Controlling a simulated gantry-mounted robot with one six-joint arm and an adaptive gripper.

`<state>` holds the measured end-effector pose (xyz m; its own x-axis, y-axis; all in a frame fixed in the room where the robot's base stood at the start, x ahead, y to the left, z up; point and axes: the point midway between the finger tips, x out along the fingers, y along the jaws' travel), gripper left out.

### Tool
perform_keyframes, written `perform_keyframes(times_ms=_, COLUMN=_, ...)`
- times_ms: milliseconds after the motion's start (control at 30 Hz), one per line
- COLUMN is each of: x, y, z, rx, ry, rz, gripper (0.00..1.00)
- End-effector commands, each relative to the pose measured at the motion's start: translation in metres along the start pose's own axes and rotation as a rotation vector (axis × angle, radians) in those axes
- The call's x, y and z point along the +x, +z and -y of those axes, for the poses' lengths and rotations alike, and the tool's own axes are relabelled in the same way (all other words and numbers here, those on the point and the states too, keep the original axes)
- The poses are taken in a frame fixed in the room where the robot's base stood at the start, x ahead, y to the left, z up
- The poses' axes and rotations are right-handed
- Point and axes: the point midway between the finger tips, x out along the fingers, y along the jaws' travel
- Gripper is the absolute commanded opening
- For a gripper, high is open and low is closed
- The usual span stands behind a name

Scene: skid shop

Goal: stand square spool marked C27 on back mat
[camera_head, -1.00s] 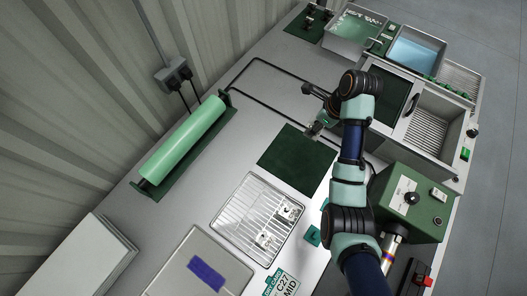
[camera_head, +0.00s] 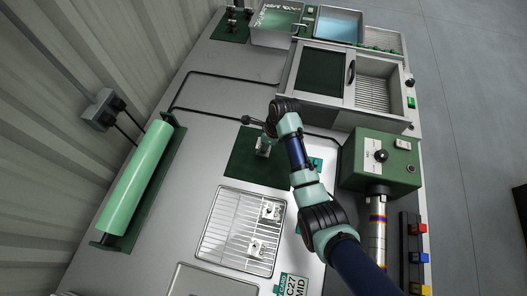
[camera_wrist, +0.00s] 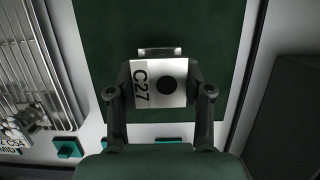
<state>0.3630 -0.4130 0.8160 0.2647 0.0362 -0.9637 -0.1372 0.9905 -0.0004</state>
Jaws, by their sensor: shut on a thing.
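The square spool marked C27 (camera_wrist: 145,92) is pale with a dark round hole, and its lettering reads sideways in the wrist view. My gripper (camera_wrist: 160,80) is shut on it, with a finger at either side. I cannot tell whether the spool touches the mat.
A wire rack (camera_head: 218,232) with two pale spools stands in front of the mat. A green control box (camera_head: 385,160) stands at right, a green roll (camera_head: 137,180) at left. Bare bench (camera_head: 205,125) lies left of the mat.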

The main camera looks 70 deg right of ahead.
Motion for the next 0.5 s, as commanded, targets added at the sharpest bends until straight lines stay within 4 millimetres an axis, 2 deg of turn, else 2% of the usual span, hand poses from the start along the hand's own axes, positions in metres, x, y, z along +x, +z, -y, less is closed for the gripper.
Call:
perform_keyframes(times_ms=133, x=0.006, y=-0.002, z=0.000, rx=0.000, ry=0.000, rz=0.000, gripper=0.00)
perform_keyframes(times_ms=333, x=0.040, y=-0.011, z=0.000, rx=0.001, ry=0.000, rz=0.000, gripper=0.00)
perform_keyframes(times_ms=500, x=0.040, y=-0.011, z=0.000, rx=0.000, ry=-0.001, rz=0.000, gripper=0.00)
